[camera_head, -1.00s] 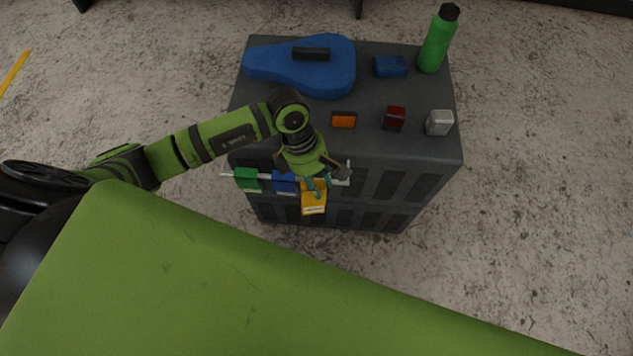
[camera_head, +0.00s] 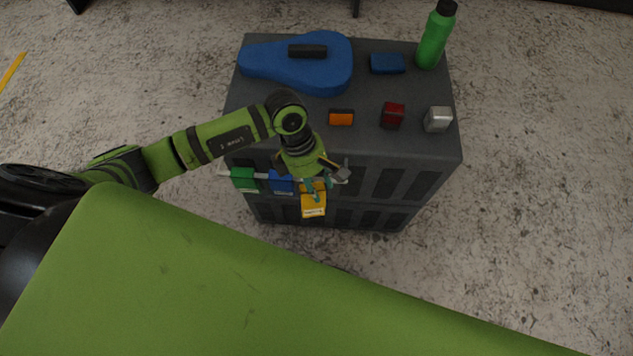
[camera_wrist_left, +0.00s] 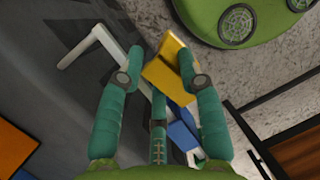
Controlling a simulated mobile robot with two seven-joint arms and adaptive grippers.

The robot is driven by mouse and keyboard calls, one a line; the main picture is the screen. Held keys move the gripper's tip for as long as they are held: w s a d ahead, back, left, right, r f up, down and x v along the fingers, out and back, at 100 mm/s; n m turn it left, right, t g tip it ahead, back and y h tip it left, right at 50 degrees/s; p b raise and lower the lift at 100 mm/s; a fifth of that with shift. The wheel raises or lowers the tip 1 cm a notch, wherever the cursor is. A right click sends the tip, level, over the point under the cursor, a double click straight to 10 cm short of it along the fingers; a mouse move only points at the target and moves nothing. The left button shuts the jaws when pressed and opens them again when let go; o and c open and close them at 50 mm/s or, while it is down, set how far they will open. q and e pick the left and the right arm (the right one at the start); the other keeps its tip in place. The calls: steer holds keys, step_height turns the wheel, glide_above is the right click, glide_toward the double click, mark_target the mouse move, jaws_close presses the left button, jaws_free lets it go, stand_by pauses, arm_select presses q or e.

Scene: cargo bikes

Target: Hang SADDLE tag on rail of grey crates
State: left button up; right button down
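A yellow tag (camera_head: 313,207) with a pale label hangs upright at the front of the grey crates (camera_head: 400,150), by the right part of the pale rail (camera_head: 228,175). Its lettering is too small to read. My left gripper (camera_head: 319,190) is at the tag's upper part. In the left wrist view, its teal fingers (camera_wrist_left: 160,60) stand apart on either side of the yellow tag (camera_wrist_left: 166,68), the right fingertip overlapping it. Whether the tag's loop sits on the rail is hidden by the fingers. The rail's bent end (camera_wrist_left: 92,42) shows beside the left finger. My right gripper is out of view.
A green tag (camera_head: 243,180) and a blue tag (camera_head: 281,183) hang on the rail left of the gripper. On the crate top are a blue instrument case (camera_head: 315,70), a green bottle (camera_head: 435,40), a blue box (camera_head: 387,63), and orange, red and silver small items. Floor right is clear.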

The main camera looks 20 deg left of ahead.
arm_select(q)
steer(key=w, duration=0.1)
steer(key=w+a, duration=0.1)
steer(key=t, duration=0.1)
steer(key=shift+w+a, duration=0.25)
steer(key=shift+w, duration=0.15)
steer(key=shift+r, duration=0.2)
step_height(320, 180, up, 11)
steer(key=g, duration=0.1)
glide_above(318, 178)
steer(key=s+a, duration=0.1)
steer(key=a, duration=0.2)
steer(key=shift+a, duration=0.1)
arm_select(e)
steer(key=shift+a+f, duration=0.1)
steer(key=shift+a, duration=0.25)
